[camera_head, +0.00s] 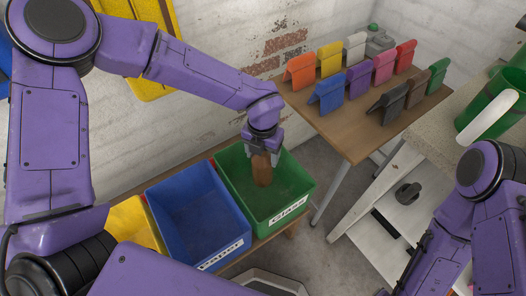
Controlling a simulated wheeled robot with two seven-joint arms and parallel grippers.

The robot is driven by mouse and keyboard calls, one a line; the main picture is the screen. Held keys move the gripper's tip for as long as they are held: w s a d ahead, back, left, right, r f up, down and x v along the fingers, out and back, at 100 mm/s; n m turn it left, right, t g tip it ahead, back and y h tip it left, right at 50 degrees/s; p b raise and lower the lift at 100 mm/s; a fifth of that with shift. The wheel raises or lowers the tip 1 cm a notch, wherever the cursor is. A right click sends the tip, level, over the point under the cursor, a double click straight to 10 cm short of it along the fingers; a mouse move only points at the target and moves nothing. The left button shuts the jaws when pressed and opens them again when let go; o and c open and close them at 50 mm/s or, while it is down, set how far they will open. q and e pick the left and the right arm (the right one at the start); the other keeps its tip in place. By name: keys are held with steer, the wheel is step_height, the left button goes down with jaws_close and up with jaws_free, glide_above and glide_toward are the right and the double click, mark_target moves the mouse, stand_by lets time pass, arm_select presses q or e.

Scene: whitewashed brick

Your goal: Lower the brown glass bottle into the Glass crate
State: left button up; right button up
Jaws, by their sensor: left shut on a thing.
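The Glass crate (296,203) is a green open bin with a white label on its front, standing at the right end of a row of bins. The brown glass bottle (262,172) hangs in my left gripper (262,152), which is shut on its upper end. The bottle looks upright and is over or partly inside the green crate; its exact height above the crate floor cannot be told. My right arm comes in at the lower right, and its gripper is not in view.
A blue bin (197,215) stands directly left of the green crate, with a yellow bin (134,222) beyond it. A wooden table (345,135) behind holds several coloured folded pieces. A green container (492,112) stands on the counter at right.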

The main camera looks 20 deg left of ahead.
arm_select(q)
steer(key=shift+f+b, duration=2.05)
steer(key=shift+f, duration=1.3)
steer(key=shift+s+f+b, duration=0.1)
steer(key=shift+f+b, duration=0.35)
steer(key=shift+f, duration=0.25)
steer(key=shift+a, duration=0.1)
steer(key=o, duration=1.8)
steer(key=shift+c, duration=0.2)
step_height(320, 180, up, 8)
steer(key=p, duration=0.8)
steer(key=shift+s+r, duration=0.15)
